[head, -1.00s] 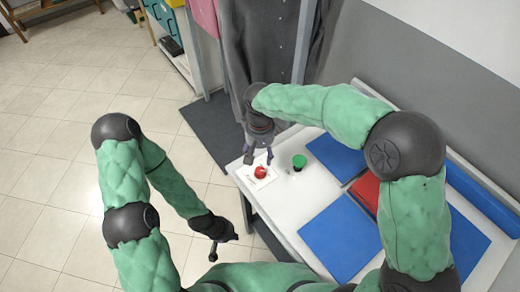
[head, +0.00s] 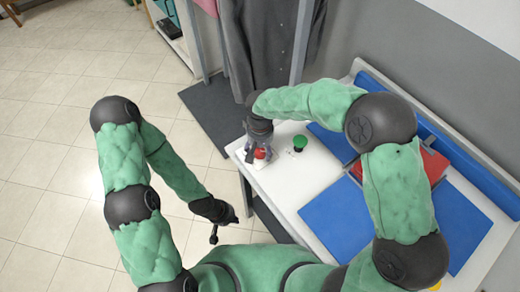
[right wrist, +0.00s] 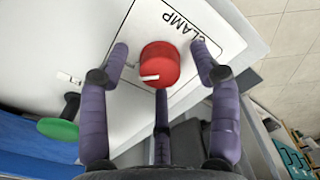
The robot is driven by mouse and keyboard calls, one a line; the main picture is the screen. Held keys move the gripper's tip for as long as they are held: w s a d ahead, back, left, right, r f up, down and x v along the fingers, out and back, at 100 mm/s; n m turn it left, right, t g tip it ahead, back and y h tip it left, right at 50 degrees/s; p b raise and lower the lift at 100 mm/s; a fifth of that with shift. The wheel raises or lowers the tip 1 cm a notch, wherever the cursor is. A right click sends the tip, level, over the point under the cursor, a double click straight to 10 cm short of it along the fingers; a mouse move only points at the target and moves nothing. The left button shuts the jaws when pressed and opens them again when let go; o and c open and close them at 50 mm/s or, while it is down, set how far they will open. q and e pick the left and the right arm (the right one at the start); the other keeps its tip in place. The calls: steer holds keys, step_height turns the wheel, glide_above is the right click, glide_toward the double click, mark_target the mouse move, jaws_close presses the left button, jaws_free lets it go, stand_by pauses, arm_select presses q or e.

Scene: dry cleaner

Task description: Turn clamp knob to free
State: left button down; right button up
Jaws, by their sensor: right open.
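The red clamp knob (right wrist: 160,65) sits on a white plate (right wrist: 190,25) lettered "CLAMP" in the right wrist view. A white mark shows on the knob's face, toward the lower left. In the head view the knob (head: 260,154) is partly covered by my right gripper (head: 256,152). The right wrist view shows my right gripper (right wrist: 163,75) open, its fingers spread around the knob with gaps on both sides. Whether any finger touches the knob I cannot tell. My left gripper (head: 227,225) hangs left of the table, away from the knob; its fingers are too small to read.
Blue pads (head: 355,215) and a red piece (head: 430,163) lie on the white table (head: 285,185). Clothes hang on a rack (head: 260,50) behind.

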steer(key=c, duration=1.2)
steer(key=shift+o, duration=0.3)
steer(key=shift+n, duration=0.4)
steer(key=n+p, duration=0.2)
steer(key=shift+s+r+n, duration=0.1)
steer(key=shift+n, duration=0.3)
steer(key=n+p, duration=0.3)
steer(key=n, duration=0.2)
steer(key=n+p, duration=0.2)
steer(key=n, duration=0.3)
steer(key=shift+n+p, duration=1.3)
steer(key=shift+n, duration=0.9)
